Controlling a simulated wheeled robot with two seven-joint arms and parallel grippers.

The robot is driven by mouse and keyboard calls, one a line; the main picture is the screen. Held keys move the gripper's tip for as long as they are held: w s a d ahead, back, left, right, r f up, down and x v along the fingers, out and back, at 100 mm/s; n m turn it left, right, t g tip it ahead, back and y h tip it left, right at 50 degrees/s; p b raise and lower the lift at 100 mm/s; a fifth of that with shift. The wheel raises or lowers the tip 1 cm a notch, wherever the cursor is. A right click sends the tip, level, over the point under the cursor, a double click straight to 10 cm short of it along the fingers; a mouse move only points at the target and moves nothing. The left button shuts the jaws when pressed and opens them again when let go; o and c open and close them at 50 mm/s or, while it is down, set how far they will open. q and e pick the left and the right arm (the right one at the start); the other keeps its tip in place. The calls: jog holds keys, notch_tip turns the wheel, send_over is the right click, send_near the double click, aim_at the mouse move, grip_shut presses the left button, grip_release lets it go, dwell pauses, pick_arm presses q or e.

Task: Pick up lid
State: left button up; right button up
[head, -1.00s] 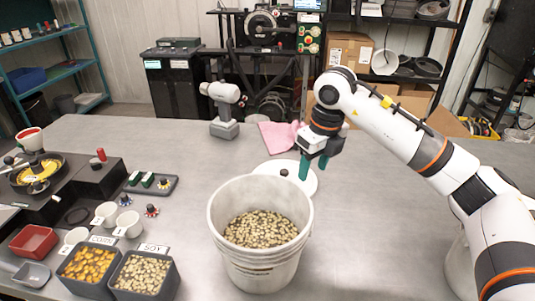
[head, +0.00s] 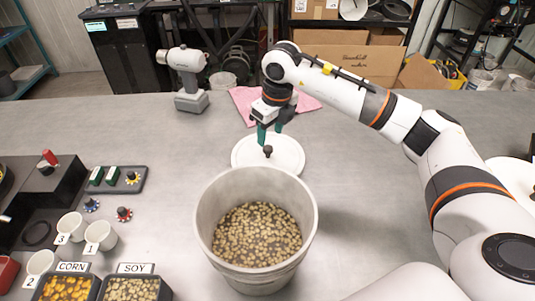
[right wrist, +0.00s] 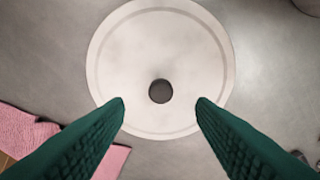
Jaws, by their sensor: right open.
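The lid (head: 287,157) is a round white disc with a small dark knob (head: 268,151) at its middle. It lies flat on the table behind the bucket. My right gripper (head: 268,138) is above the lid, its green fingers pointing down close to the knob. In the right wrist view the lid (right wrist: 160,45) fills the middle, and its knob (right wrist: 160,91) shows between and just ahead of the open, empty fingertips (right wrist: 160,105). The fingers do not touch the knob there. My left gripper is not in view.
A white bucket (head: 205,225) of pale seeds stands in front of the lid. A pink cloth (head: 243,102) lies behind it, with a cordless drill (head: 188,75) to the left. Cups, a small tray and bins labelled corn and soy are at left. The table right of the lid is clear.

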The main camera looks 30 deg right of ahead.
aim_at(268, 147)
jog(key=f, duration=0.1)
jog(key=f+p, duration=0.1)
jog(key=f, duration=0.3)
jog(key=shift+w+a, duration=0.15)
jog(key=shift+w, duration=0.1)
jog(key=c, duration=1.1)
